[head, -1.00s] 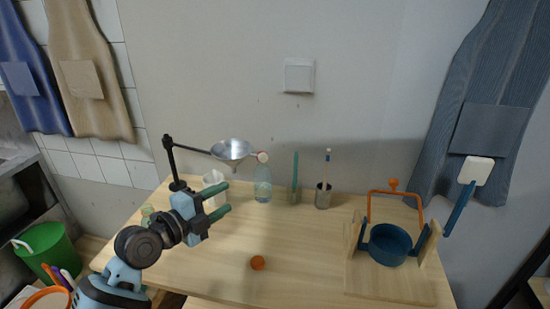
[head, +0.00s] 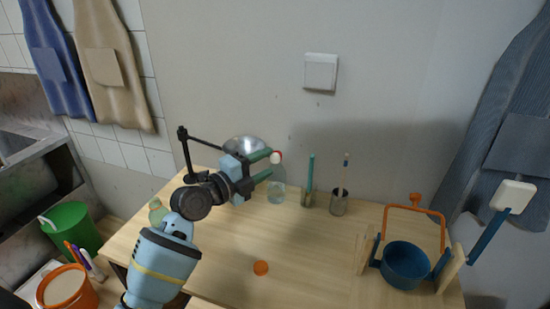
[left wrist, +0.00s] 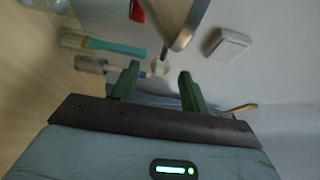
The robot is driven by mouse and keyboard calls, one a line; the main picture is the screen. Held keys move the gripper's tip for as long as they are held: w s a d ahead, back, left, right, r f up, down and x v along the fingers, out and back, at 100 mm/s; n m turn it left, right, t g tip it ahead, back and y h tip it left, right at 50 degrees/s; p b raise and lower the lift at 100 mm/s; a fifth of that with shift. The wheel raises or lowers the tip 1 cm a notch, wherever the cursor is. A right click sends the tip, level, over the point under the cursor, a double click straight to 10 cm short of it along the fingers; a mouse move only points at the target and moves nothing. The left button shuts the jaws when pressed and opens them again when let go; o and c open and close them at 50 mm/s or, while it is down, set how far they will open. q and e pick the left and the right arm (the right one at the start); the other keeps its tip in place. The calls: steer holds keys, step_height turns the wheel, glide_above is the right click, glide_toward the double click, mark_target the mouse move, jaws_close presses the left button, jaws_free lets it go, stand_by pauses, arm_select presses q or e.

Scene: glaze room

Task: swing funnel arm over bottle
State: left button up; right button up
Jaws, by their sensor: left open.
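A dark stand (head: 186,155) at the back left of the table carries a thin black arm (head: 208,141) that reaches right to a shiny metal funnel (head: 243,141). The clear bottle (head: 277,188), with a white and red top, stands upright to the right of the funnel. My left gripper (head: 266,166) is open and empty, its green fingers pointing right. In the head view it covers part of the funnel and overlaps the bottle's upper left. In the left wrist view the funnel (left wrist: 180,20) shows close beyond the fingers; no contact is visible. My right gripper is out of view.
A blue pot (head: 404,266) sits at the right by an orange frame (head: 387,225). The table's middle is clear.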

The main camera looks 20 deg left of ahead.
mark_target(275, 163)
arm_select(q)
steer(key=shift+x, duration=2.15)
steer(key=shift+c, duration=0.4)
jaws_close()
